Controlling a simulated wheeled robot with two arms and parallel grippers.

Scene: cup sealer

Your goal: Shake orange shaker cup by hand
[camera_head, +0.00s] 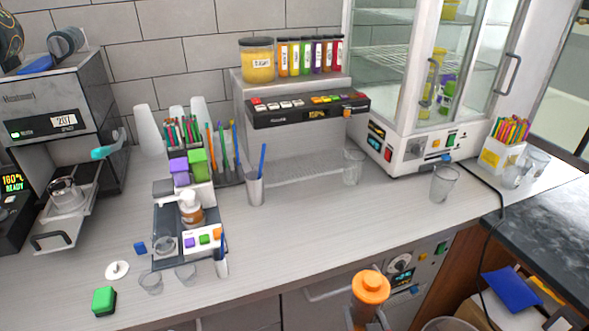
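The orange shaker cup (369,299) is at the bottom edge of the head view, right of centre, in front of the counter's front face. Its bright orange lid with a round cap is on top, and it looks about upright. Its lower part is cut off by the picture edge. Small greyish shapes flank the cup at the bottom edge; I cannot tell whether they are fingers of my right gripper. My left gripper is not in view.
The counter (330,230) is mostly clear in its middle. A coffee machine (60,110) stands at left, a sealer-like machine (300,110) at the back, and a glass-doored cabinet (425,90) at right. Clear cups (444,183) and a green block (104,301) are on the counter.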

